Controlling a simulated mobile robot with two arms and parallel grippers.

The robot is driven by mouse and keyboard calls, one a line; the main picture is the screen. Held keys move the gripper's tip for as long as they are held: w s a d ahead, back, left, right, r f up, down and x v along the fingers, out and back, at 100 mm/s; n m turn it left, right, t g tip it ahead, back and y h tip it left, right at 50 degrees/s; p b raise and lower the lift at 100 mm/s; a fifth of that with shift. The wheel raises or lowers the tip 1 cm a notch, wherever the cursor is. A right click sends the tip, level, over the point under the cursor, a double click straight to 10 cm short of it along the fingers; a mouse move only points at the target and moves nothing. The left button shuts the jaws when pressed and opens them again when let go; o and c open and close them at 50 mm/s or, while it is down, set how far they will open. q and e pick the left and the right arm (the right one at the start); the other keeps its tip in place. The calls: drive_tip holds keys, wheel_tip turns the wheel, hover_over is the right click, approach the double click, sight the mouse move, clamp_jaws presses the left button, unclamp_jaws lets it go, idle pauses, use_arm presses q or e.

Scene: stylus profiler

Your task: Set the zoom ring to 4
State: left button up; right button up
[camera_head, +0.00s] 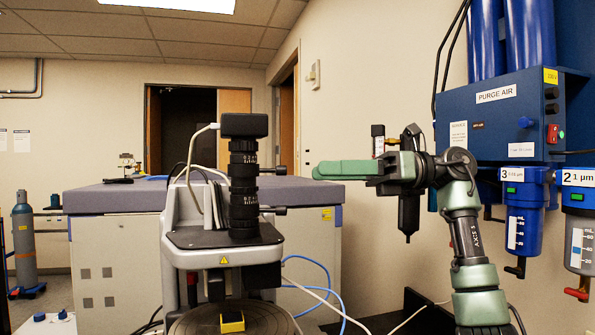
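The stylus profiler (190,240) stands at the centre left, with a black ringed lens column (243,172) upright on its top and a dark camera box above it. The column has several bands with small white marks. I cannot tell which band is the zoom ring, and its numbers are too small to read. A short dark knob or rod sticks out to the right of the column. My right gripper (320,170) is to the right of the column, pointing left and apart from it. Its fingers overlap from this side, so the gap is hidden. My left gripper is out of view.
A blue purge air panel (500,125) with filter bowls hangs on the right wall. A large grey-topped table (110,198) stands behind the profiler. A yellow block (232,322) sits on the round stage (265,320). White and blue cables loop at the profiler's right.

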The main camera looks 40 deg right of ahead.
approach(258, 170)
drive_tip(key=w+a, duration=0.2)
drive_tip(key=w, duration=0.1)
drive_tip(key=shift+a+p, duration=0.3)
drive_tip(key=shift+p, duration=0.1)
drive_tip(key=shift+c, duration=1)
clamp_jaws()
